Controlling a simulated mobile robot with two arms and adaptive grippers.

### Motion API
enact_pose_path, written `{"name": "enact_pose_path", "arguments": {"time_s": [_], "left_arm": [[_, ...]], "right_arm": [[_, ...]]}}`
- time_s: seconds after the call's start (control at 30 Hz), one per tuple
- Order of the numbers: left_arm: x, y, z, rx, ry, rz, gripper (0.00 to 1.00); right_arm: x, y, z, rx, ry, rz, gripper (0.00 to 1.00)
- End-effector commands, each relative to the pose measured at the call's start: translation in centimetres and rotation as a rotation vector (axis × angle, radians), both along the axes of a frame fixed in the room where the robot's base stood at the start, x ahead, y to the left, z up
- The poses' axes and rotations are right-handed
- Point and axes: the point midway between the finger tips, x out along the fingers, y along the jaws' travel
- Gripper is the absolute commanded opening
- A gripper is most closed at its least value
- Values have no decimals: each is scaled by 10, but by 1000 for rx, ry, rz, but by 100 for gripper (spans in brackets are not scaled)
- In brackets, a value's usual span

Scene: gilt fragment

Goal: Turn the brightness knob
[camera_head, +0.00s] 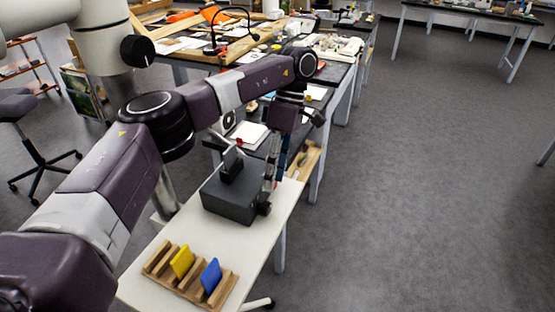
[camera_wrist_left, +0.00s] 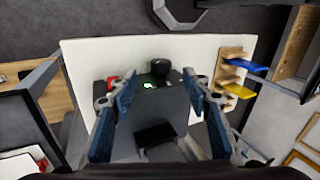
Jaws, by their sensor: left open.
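A dark grey box-shaped device (camera_head: 228,200) stands on a white table, seen in the head view. In the left wrist view, the device (camera_wrist_left: 180,102) has a round black knob (camera_wrist_left: 161,67) on its far side, near a small green light. A black knob (camera_head: 264,208) also sticks out at the box's lower right corner in the head view. My left gripper (camera_head: 273,180) is by the device's right side. Its two blue fingers (camera_wrist_left: 160,85) are spread apart, with nothing held between them; the knob shows beyond the gap, apart from both fingers. My right gripper is out of view.
A wooden rack (camera_head: 157,269) with a yellow card (camera_head: 182,262) and a blue card (camera_head: 211,276) stands at the near end of the white table (camera_head: 134,292). Cluttered workbenches stand behind. The grey floor on the right is clear.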

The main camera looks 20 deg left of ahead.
Motion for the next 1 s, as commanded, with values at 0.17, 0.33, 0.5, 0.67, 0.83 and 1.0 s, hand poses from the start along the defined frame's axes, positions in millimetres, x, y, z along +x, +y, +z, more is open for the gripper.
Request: {"name": "enact_pose_path", "arguments": {"time_s": [0.17,0.33,0.5,0.67,0.83,1.0], "left_arm": [[12,-1,26,3,0,1,44],[17,-1,37,1,1,0,44],[18,-2,41,0,0,-1,44],[18,-2,41,0,1,-1,44],[18,-1,40,0,1,-1,44],[18,-1,40,0,1,-1,44]], "right_arm": [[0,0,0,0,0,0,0],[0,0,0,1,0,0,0],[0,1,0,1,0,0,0],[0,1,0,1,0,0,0],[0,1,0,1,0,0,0],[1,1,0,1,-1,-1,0]]}}
